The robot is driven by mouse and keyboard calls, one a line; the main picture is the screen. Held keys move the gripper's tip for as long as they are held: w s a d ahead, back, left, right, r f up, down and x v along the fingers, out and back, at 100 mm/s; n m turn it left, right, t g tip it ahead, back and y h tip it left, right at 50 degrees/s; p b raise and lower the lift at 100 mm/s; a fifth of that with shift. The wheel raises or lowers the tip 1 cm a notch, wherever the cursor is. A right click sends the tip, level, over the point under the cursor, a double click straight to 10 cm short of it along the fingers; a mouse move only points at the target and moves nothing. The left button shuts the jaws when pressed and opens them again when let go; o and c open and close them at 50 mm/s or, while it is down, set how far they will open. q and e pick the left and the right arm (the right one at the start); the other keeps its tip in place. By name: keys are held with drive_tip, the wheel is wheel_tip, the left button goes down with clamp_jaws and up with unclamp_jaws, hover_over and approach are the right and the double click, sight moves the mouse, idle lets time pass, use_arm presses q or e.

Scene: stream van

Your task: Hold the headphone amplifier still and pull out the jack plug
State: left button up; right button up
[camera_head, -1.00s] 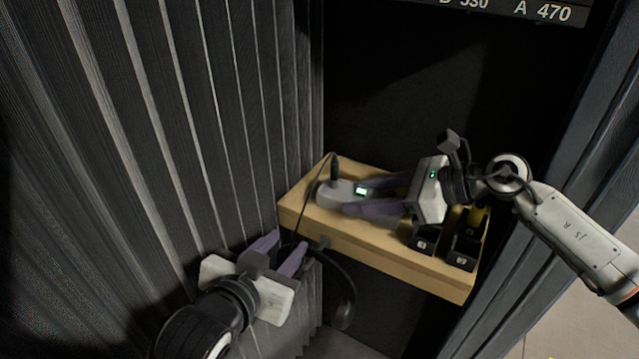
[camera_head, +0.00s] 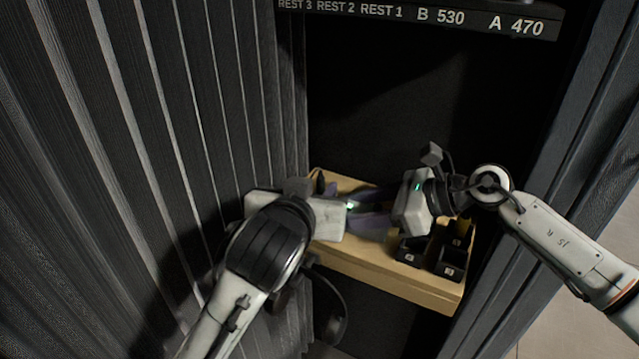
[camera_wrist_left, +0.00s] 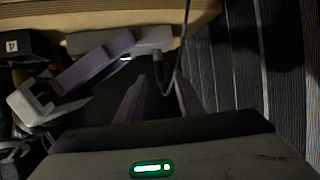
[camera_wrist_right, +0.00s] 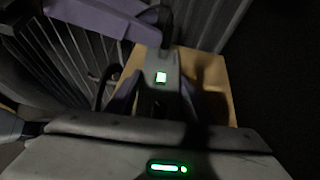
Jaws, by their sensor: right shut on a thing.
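The headphone amplifier is a grey box with a green display on the wooden shelf. It shows in the right wrist view (camera_wrist_right: 160,62) and the left wrist view (camera_wrist_left: 155,38). My right gripper (camera_head: 352,208) is shut on its sides. The dark jack plug (camera_wrist_left: 158,70) stands out of the amplifier's end, its cable trailing off. It also shows in the right wrist view (camera_wrist_right: 165,25). My left gripper (camera_wrist_left: 158,78) is open, its purple fingers apart on either side of the plug and cable. In the head view my left gripper hides most of the amplifier and the plug.
The wooden shelf (camera_head: 385,272) carries small black numbered bins (camera_head: 452,262) at its right end. Dark headphones (camera_head: 333,312) hang below its front. A ribbed dark wall (camera_head: 150,120) stands close on the left.

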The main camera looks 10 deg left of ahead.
sight(320, 185)
use_arm(q)
drive_tip(key=shift+x, duration=2.55)
clamp_jaws()
